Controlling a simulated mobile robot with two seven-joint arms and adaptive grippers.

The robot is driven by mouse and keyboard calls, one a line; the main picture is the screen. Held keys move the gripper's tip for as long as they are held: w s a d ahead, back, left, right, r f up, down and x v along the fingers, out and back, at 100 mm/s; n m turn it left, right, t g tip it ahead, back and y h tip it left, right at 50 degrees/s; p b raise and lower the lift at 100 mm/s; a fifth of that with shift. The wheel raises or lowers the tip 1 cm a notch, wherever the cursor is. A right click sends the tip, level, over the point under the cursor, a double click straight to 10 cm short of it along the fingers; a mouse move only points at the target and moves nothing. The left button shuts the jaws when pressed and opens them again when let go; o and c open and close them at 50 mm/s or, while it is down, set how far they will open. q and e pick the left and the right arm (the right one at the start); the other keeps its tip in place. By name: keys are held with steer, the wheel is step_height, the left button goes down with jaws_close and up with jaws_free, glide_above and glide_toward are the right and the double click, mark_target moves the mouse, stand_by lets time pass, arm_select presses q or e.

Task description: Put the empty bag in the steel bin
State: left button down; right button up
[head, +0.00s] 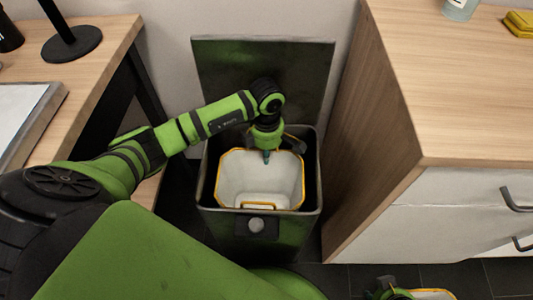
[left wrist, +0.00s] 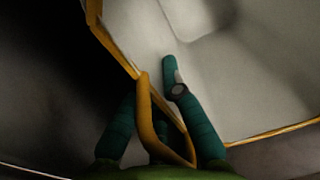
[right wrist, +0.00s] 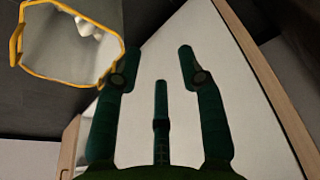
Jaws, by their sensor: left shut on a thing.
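The steel bin (head: 261,226) stands on the floor between the desk and the cabinet, its lid (head: 262,75) raised. A white bag with a yellow rim (head: 262,182) sits inside the bin's opening, upright; its inside looks empty. My left gripper (head: 267,157) reaches down over the bag's far side. In the left wrist view it is shut on the bag's yellow handle (left wrist: 158,125). My right gripper (right wrist: 158,52) is open and empty. A second white bag with a yellow rim (right wrist: 70,45) is near it on the dark floor, with pale things inside; only its edge shows in the head view (head: 432,294).
A wooden-topped cabinet (head: 440,90) with white drawers stands close on the bin's right, holding a bottle (head: 460,8) and yellow sponges (head: 520,22). A desk (head: 105,60) is on the left. The wall is behind the lid. Dark floor tiles (head: 480,280) show at the bottom right.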

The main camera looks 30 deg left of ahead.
arm_select(q)
steer(key=shift+f, duration=0.25)
arm_select(e)
steer(key=shift+r, duration=0.4)
arm_select(q)
steer(key=shift+f+b, duration=0.25)
steer(key=shift+b, duration=0.15)
steer(key=c, duration=1.4)
jaws_free()
arm_select(e)
steer(key=shift+s+r, duration=0.2)
steer(key=shift+r, duration=0.5)
steer(key=shift+d, duration=0.1)
arm_select(q)
steer(key=r+p, duration=0.1)
steer(key=r, duration=0.3)
steer(key=r+p, duration=0.1)
steer(key=r, duration=0.3)
steer(key=shift+w+r, duration=0.2)
steer(key=shift+r, duration=0.15)
arm_select(e)
step_height(320, 180, down, 6)
steer(key=shift+f, duration=0.15)
